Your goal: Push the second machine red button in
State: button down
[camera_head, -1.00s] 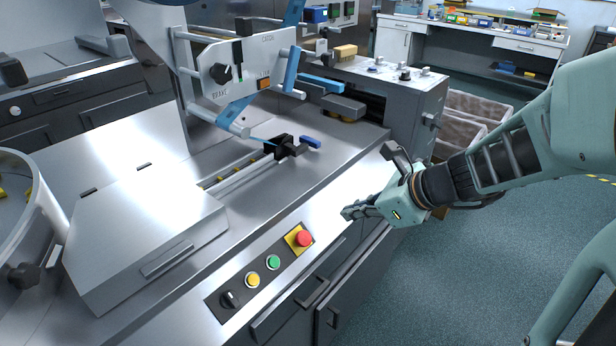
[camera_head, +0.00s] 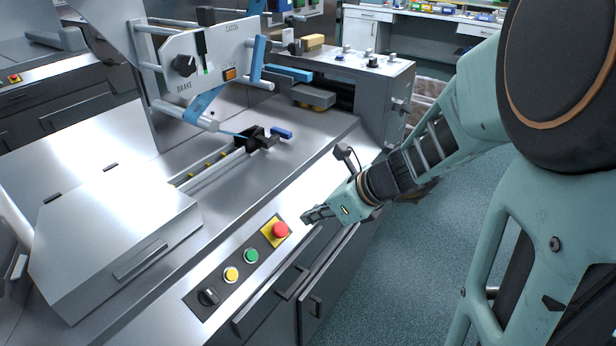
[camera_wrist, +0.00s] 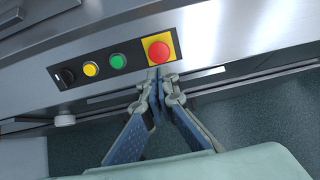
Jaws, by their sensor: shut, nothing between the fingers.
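A red button (camera_head: 280,230) sits on a yellow square plate at the right end of a dark control panel (camera_head: 222,282) on the machine's front. In the wrist view the red button (camera_wrist: 159,51) is just ahead of the fingertips. My gripper (camera_head: 306,217) is shut and empty, a short way to the right of the button in the head view. In the wrist view my gripper (camera_wrist: 158,76) has its tips together at the panel's lower edge, below the button. A small gap to the button seems to show; exact contact cannot be told.
A green button (camera_head: 251,256), a yellow button (camera_head: 231,274) and a black knob (camera_head: 208,296) share the panel. A metal cover (camera_head: 110,240) and a black clamp (camera_head: 255,138) stand on the machine top. Another red button (camera_head: 14,78) is far left. Open floor lies right.

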aim_at(282, 230)
jog(key=b+x, duration=0.2)
jog(key=x, duration=0.8)
